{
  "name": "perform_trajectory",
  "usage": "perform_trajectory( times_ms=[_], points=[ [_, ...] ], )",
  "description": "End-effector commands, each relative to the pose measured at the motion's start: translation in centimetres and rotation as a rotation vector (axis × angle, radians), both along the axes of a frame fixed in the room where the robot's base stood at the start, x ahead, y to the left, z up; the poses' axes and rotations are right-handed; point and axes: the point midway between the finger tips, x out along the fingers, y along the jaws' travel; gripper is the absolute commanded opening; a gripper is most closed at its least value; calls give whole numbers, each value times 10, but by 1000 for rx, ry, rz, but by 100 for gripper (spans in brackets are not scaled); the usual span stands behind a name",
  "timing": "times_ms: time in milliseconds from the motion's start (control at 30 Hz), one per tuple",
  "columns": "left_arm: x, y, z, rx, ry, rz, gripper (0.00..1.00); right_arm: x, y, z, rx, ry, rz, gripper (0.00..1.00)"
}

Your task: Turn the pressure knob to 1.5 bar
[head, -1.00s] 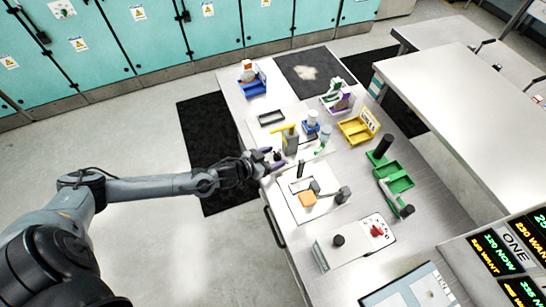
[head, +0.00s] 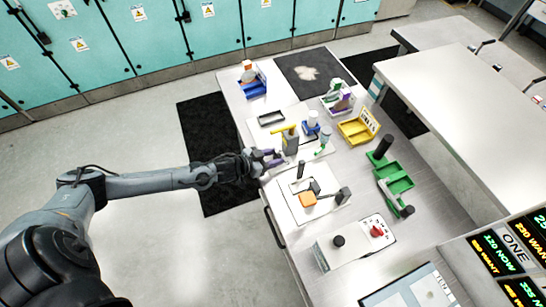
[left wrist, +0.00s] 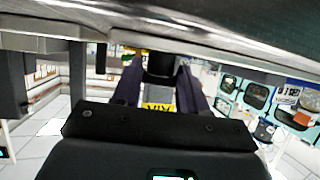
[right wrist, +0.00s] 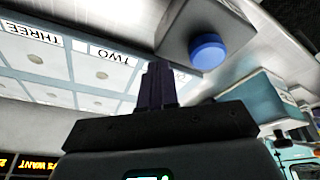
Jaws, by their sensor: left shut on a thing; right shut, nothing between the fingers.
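My left gripper (head: 274,158) is at the left edge of the bench in the head view, beside a grey module with a yellow handle (head: 287,128). Its two purple fingers also show in the left wrist view (left wrist: 160,80). They are shut on a dark round knob (left wrist: 160,62), which sits between them. In the head view the fingers hide the knob, and I cannot read its setting. My right gripper (right wrist: 157,88) is shut and empty in the right wrist view; it is out of the head view.
Green holders (head: 398,178), a yellow bin (head: 352,131) and a panel with a red knob (head: 376,231) stand to the right. A blue button (right wrist: 207,50) is near my right gripper.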

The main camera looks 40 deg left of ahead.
Motion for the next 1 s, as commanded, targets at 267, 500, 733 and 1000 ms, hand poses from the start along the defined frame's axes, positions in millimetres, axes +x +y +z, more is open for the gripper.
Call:
perform_trajectory(
  times_ms=[267,500,733,1000],
  points=[
    [1,4,-1,0,2,-156,12,0,1,-3,3,0,-2,0],
    [0,3,0,-1,3,-158,12,0,2,-2,8,0,-6,0],
    [0,3,0,-1,2,-157,68,0,2,-2,10,0,-7,0],
    [0,3,0,-1,2,-157,68,0,2,-2,9,0,-6,0]
  ],
)
